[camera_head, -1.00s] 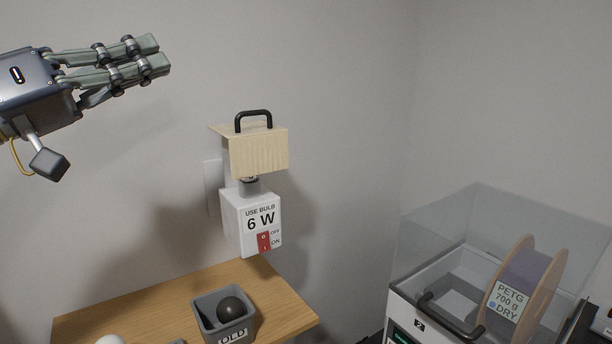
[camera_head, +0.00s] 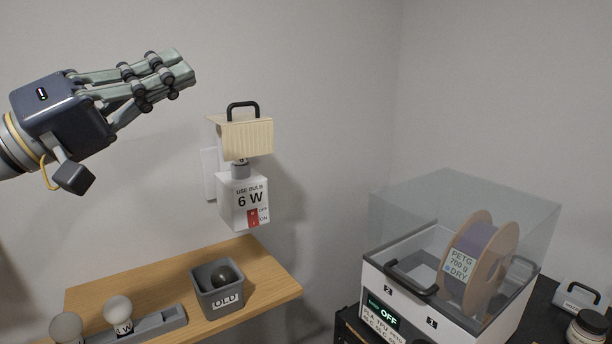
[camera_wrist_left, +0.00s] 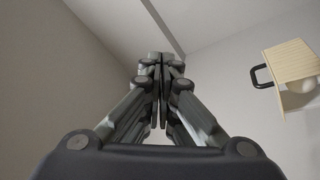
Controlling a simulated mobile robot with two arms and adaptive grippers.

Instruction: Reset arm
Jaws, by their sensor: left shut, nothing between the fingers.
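My left gripper (camera_head: 184,72) is raised in the upper left of the head view, in front of the wall. Its fingers are closed together and hold nothing; the shut fingertips also show in the left wrist view (camera_wrist_left: 160,60). It is above and left of the lamp with a wooden shade (camera_head: 246,138) and black handle. The lamp's white box (camera_head: 243,200) reads "USE BULB 6 W" and has a red switch. The shade also shows at the right of the left wrist view (camera_wrist_left: 292,62). My right gripper is out of view.
A wooden shelf (camera_head: 262,272) carries a grey "OLD" bin (camera_head: 222,300) with a dark bulb inside, and a grey holder (camera_head: 160,326) with white bulbs. At right stands a clear-lidded dryer (camera_head: 440,317) with a "PETG" spool (camera_head: 483,262); its display reads OFF. Space around my left gripper is clear.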

